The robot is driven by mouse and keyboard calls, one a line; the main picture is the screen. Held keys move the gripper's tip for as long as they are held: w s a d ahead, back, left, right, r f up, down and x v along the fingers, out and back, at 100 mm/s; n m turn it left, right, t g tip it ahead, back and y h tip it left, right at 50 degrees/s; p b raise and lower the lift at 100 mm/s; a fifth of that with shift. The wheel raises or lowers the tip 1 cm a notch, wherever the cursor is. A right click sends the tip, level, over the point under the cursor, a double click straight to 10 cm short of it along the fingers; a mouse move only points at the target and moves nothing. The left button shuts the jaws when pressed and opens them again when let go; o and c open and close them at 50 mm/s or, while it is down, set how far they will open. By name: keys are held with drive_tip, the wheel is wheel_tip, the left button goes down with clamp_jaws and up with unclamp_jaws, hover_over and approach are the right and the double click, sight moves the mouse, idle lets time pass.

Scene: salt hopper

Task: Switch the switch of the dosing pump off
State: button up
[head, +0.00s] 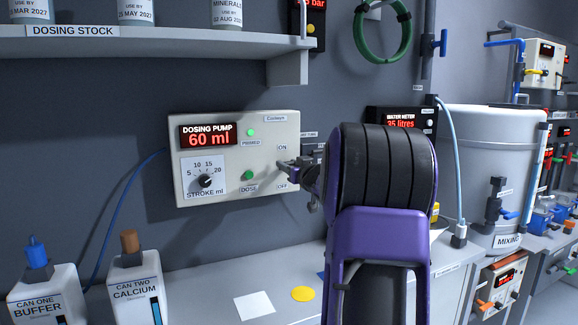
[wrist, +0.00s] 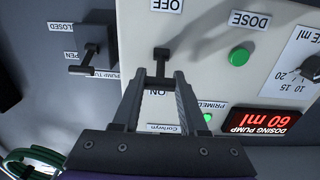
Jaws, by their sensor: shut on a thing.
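The dosing pump (head: 225,190) is a cream box on the grey wall, with a red display reading 60 ml. Its switch (wrist: 161,55) is a small dark lever between the labels OFF and ON; the wrist view shows the panel upside down. My gripper (wrist: 161,76) is shut on the lever, with its fingertips on either side of the lever's end. In the head view my gripper (head: 284,169) reaches the panel's right side from the right, between ON and OFF.
The pump carries a stroke dial (head: 205,181), a green DOSE button (head: 248,175) and a green PRIMED lamp (head: 251,132). A second lever (wrist: 88,57), marked OPEN and CLOSED, is close beside. Two cans stand at lower left; a shelf (head: 150,44) hangs above.

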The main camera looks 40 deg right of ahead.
clamp_jaws()
drive_tip(key=shift+f, duration=0.1)
drive_tip(key=f+b, duration=0.1)
drive_tip(key=b, duration=0.2)
drive_tip(key=shift+t, duration=0.4)
drive_tip(key=shift+w+f+t+h+b, duration=0.1)
drive_tip(key=shift+f+t+h+b, duration=0.35)
drive_tip(key=shift+t, duration=1)
drive_tip(key=shift+s+f+t+h+b, duration=0.1)
drive_tip(key=shift+f+t+h+b, duration=0.2)
drive_tip(key=shift+f+t+b, duration=0.75)
drive_tip(key=shift+w+f+t+h+b, duration=0.15)
drive_tip(key=shift+t+h, duration=0.2)
drive_tip(key=shift+t, duration=1.45)
